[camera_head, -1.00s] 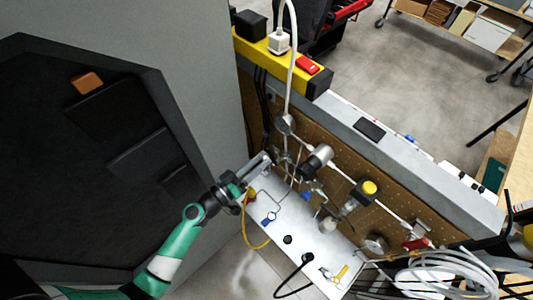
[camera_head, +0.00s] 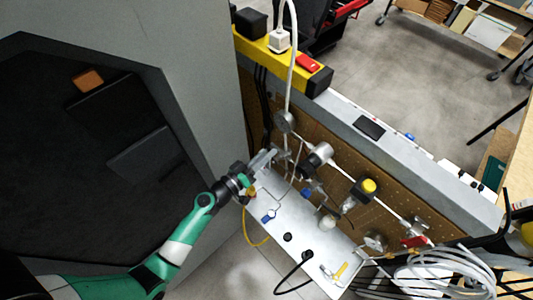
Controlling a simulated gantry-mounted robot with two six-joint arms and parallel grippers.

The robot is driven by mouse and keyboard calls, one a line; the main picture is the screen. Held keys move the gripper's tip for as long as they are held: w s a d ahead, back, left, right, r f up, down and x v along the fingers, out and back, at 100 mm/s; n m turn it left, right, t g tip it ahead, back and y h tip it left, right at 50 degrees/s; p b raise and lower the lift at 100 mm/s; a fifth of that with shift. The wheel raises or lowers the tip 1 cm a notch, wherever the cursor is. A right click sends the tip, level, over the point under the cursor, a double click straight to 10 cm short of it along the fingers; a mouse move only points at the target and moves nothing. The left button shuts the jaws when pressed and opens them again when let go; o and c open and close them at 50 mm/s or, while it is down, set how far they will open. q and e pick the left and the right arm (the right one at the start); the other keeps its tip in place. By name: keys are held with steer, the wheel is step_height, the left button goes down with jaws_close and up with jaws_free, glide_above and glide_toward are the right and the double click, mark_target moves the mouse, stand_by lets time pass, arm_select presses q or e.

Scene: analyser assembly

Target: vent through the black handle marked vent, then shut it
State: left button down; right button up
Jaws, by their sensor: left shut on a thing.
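My left gripper (camera_head: 268,158) is at the upper left end of the white panel, beside the tubing and fittings on the brown perforated board. Its jaws are shut on a small part there, which fits the black vent handle; the jaws hide the part, and no vent marking can be read. I cannot tell how far the handle is turned. My right gripper is not in view.
Close to the gripper are a round gauge (camera_head: 284,121), a grey-black cylinder (camera_head: 317,157) and a blue fitting (camera_head: 306,193). A yellow knob (camera_head: 369,186) and red handle (camera_head: 414,241) sit farther right. Coiled white tubing (camera_head: 440,275) fills the lower right.

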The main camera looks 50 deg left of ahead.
arm_select(q)
steer(key=shift+a+f+n, duration=0.1)
steer(key=shift+n, duration=0.2)
steer(key=f+n+b, duration=0.1)
steer(key=n, duration=0.2)
steer(key=a+f+n+b, duration=0.1)
steer(key=n, duration=0.3)
steer(key=f+n+b, duration=0.1)
steer(key=n+b, duration=0.1)
steer(key=n, duration=0.1)
steer(key=shift+a, duration=0.25)
steer(key=shift+n, duration=0.3)
stand_by(0.3)
steer(key=c, duration=0.8)
jaws_free()
steer(key=shift+s, duration=0.15)
steer(key=s+b, duration=0.1)
steer(key=s, duration=1)
steer(key=shift+s+d, duration=0.2)
steer(key=shift+d, duration=0.05)
